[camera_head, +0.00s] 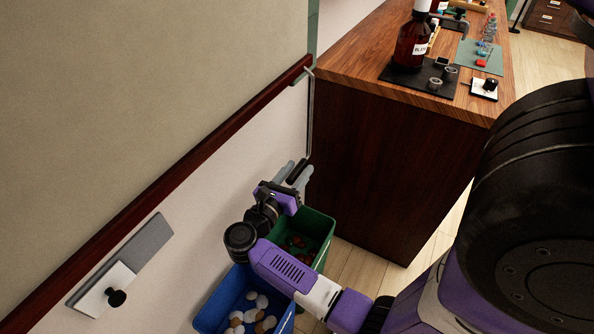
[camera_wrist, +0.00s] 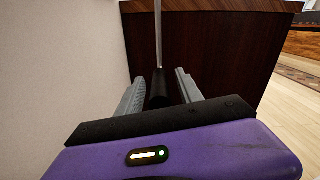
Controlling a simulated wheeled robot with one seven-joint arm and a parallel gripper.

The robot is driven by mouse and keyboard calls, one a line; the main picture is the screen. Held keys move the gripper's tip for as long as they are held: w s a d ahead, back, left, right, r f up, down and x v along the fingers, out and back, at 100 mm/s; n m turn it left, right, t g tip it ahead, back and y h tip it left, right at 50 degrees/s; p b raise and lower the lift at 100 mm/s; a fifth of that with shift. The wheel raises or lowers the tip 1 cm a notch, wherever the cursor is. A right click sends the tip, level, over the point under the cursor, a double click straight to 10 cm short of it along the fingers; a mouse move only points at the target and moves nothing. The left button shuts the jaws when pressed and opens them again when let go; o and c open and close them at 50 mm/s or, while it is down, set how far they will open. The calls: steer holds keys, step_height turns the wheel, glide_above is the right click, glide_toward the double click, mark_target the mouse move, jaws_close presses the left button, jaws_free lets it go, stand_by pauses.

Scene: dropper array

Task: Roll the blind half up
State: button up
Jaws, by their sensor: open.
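The blind (camera_head: 150,85) is a beige sheet at the left of the head view, with a dark red-brown bar (camera_head: 190,165) along its lower edge. A thin crank rod (camera_head: 310,120) hangs from near the bar's right end and ends in a black handle (camera_head: 298,172). My gripper (camera_head: 297,172) is open at the rod's lower end. In the wrist view the black handle (camera_wrist: 158,88) stands between the two grey fingers, with a gap visible on the right side. The thin rod (camera_wrist: 158,35) rises above it. Whether a finger touches the handle I cannot tell.
A wooden counter (camera_head: 375,130) stands right beside the handle. A green bin (camera_head: 318,225) and a blue bin (camera_head: 215,310) stand below my arm. A wall plate with a black knob (camera_head: 117,297) is at lower left. Open floor (camera_head: 430,250) lies to the right.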

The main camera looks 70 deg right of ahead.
jaws_close()
stand_by(1.3)
